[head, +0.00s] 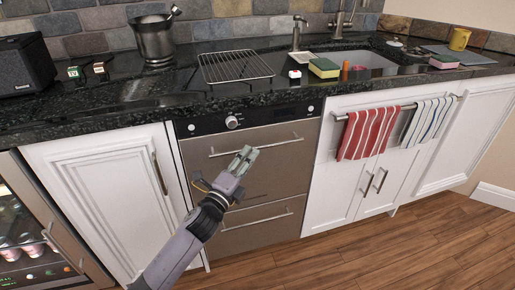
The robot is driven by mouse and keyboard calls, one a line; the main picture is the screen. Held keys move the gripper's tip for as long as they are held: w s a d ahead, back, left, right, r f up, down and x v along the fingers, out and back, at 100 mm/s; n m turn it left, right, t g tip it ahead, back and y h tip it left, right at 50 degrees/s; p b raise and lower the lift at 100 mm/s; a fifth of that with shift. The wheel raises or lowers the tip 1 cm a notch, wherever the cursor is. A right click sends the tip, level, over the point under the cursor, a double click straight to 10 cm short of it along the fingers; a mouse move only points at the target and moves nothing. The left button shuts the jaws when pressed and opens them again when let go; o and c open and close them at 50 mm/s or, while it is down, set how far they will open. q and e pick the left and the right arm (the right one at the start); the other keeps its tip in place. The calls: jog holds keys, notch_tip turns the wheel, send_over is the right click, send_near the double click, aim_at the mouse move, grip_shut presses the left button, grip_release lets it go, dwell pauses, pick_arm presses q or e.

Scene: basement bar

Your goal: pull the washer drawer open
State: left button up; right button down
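The washer (285,162) is a stainless steel unit with two stacked drawers, set under the counter in the head view. Its upper drawer has a long bar handle (285,143), and the lower drawer (283,223) has a similar bar (240,226). Both drawer fronts look closed. My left gripper (247,156) comes up from below and overlaps the upper handle in the picture, covering part of it. I cannot tell whether it touches the bar or whether its fingers are around it. The finger gap is too small to judge. My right gripper is not in view.
A dark stone counter (140,98) runs above, with a wire rack (235,66), a metal bucket (153,40) and a sink (365,60). White cabinets flank the washer; towels (368,133) hang at right. The wooden floor (400,250) in front is clear at right.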

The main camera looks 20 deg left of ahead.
aim_at(257, 148)
pick_arm(q)
jog(key=x, duration=0.5)
jog(key=shift+w+d, duration=0.1)
jog(key=shift+w, duration=0.2)
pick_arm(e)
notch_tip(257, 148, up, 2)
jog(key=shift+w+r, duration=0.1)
pick_arm(q)
jog(key=shift+c, duration=0.2)
grip_shut()
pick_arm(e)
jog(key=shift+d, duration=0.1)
